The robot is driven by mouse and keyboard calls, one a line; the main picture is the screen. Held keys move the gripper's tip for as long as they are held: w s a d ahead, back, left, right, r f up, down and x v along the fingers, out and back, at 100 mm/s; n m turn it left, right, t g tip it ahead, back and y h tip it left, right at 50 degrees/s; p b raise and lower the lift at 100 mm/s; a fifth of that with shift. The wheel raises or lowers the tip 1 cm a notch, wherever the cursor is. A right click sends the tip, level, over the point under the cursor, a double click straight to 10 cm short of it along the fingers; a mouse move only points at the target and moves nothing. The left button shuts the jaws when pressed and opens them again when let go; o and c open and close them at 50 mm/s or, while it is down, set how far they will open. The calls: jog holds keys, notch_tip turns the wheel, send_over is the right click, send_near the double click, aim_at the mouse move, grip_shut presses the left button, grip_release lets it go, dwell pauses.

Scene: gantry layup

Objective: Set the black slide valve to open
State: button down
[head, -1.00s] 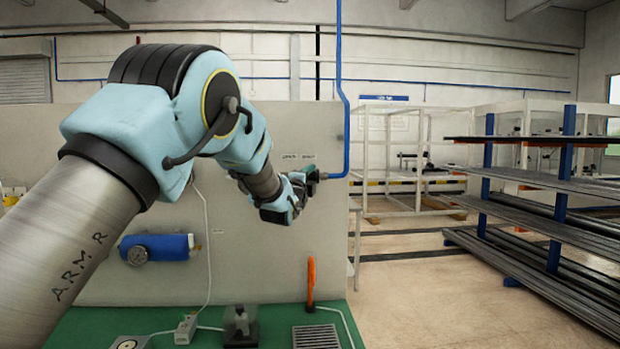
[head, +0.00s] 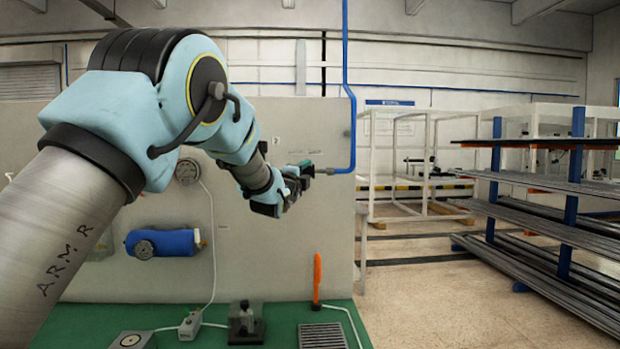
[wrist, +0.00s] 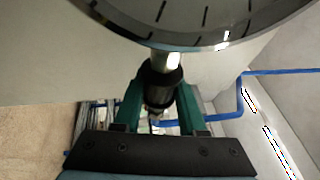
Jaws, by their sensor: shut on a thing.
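The black slide valve (wrist: 162,78) shows in the wrist view as a dark ribbed sleeve on a bright metal rod or pipe. My gripper (wrist: 160,98) has its two teal fingers shut on the sleeve, one on each side. In the head view my gripper (head: 299,174) is at the wall panel's right part, close to the end of a blue pipe (head: 348,140). There the valve is mostly hidden by the fingers, and its set position cannot be read.
A large round dial (wrist: 190,25) is just above the fingers in the wrist view. In the head view, a blue cylinder (head: 165,242) is mounted on the panel (head: 270,265). An orange upright handle (head: 317,280) stands on the green bench (head: 180,312). A rack (head: 575,190) stands right.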

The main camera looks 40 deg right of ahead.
jog(key=shift+w+a+f, duration=0.15)
jog(key=shift+w, duration=0.05)
jog(key=c, duration=0.7)
grip_release()
jog(key=shift+a, duration=0.15)
jog(key=shift+o, duration=1.2)
jog(key=shift+s, duration=0.1)
jog(key=shift+s+a+b, duration=0.15)
jog(key=shift+a+b, duration=0.05)
jog(key=shift+b, duration=0.1)
jog(key=b+v, duration=0.4)
jog(key=v, duration=0.6)
jog(key=shift+b, duration=0.4)
jog(key=shift+a, duration=0.1)
